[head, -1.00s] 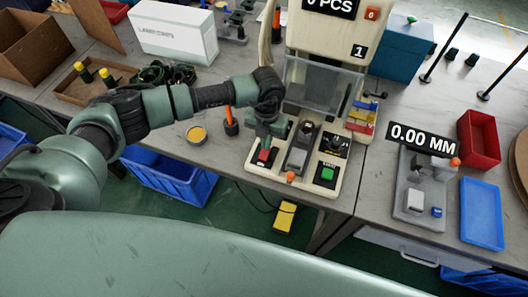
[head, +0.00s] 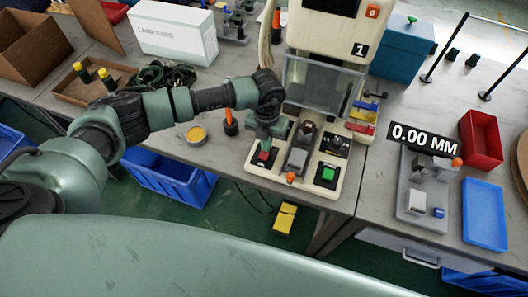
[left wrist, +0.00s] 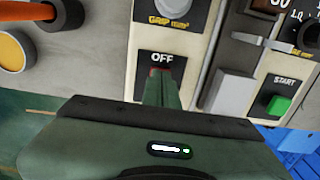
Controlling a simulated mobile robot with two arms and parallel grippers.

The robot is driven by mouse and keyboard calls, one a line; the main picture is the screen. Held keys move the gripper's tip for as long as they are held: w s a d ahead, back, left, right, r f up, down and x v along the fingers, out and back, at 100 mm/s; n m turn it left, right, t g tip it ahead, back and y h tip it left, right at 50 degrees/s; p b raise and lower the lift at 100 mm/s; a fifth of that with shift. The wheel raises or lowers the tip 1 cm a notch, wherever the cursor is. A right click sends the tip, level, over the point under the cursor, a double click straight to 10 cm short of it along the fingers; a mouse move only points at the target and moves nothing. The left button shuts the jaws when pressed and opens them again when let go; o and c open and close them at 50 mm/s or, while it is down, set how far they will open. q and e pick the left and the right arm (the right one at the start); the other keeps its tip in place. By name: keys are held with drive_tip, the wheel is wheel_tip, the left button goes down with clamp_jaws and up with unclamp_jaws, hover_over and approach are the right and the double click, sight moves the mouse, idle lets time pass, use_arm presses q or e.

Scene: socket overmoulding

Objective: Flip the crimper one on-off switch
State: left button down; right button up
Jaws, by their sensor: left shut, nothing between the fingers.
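Crimper one (head: 334,40) is the beige machine marked 1 on the middle bench. Its on-off switch (head: 263,156) is a red rocker on a black plate at the left of its base panel. In the left wrist view the plate (left wrist: 150,62) reads OFF, and the shut fingers cover most of the switch. My left gripper (head: 265,146) points down at the switch, its fingertips (left wrist: 161,76) at or just above the red part. I cannot tell whether they touch it. It holds nothing. My right gripper is out of view.
A green START button (head: 327,174) and a grey block (head: 297,158) sit right of the switch on the panel. A grip dial (left wrist: 180,10) is just behind it. An orange-handled tool (head: 231,121) and a yellow-topped tin (head: 196,134) stand to the left.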

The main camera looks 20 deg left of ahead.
use_arm(q)
wheel_tip(320, 180, up, 7)
drive_tip(key=p, duration=0.4)
idle(0.4)
drive_tip(key=shift+f, duration=0.1)
